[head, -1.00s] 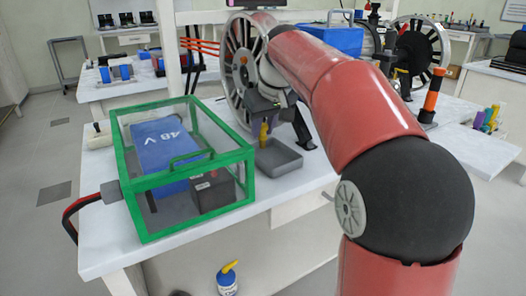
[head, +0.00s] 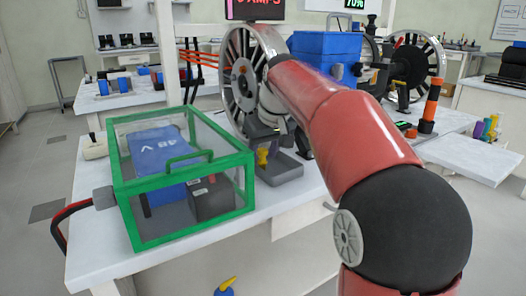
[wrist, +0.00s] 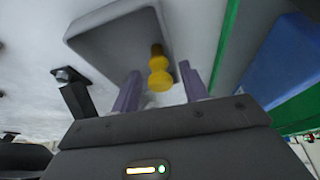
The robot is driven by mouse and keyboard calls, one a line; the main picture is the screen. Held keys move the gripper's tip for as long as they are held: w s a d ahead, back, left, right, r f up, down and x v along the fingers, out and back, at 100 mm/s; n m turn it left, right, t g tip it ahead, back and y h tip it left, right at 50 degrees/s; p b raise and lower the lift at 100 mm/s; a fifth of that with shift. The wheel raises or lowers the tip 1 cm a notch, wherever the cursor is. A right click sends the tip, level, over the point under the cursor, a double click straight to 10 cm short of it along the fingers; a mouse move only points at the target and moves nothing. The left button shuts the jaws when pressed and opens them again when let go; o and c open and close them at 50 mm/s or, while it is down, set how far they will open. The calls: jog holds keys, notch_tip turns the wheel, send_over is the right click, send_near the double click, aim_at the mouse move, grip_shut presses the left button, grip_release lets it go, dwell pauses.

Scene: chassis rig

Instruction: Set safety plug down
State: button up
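The safety plug (wrist: 159,72) is yellow with a darker end. In the wrist view it lies over the inside of a shallow grey tray (wrist: 100,38), and in the head view it shows (head: 262,158) at the tray's left part. My gripper (wrist: 159,80) has its two purple fingers on either side of the plug, with a visible gap on each side. It is open. In the head view the gripper's dark body is just above the plug and partly hides the tray (head: 289,170). I cannot tell exactly how the plug rests on the tray floor.
A green-framed clear box (head: 183,235) holding a blue 48 V block (head: 160,150) stands close left of the tray. A large spoked wheel (head: 240,85) is behind the gripper. A blue case (head: 325,55) is behind my arm. The white table's front edge (head: 215,235) is clear.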

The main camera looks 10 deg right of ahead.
jog(key=shift+s+r, duration=0.1)
jog(key=shift+r, duration=0.55)
jog(key=p+v, duration=0.2)
jog(key=v, duration=0.9)
jog(key=shift+s+d, duration=0.1)
jog(key=s+a+f+m+t+h, duration=0.1)
jog(key=s+f+m, duration=0.2)
jog(key=s+f, duration=2)
jog(key=shift+s, duration=0.85)
jog(key=shift+a, duration=0.1)
jog(key=shift+c, duration=0.3)
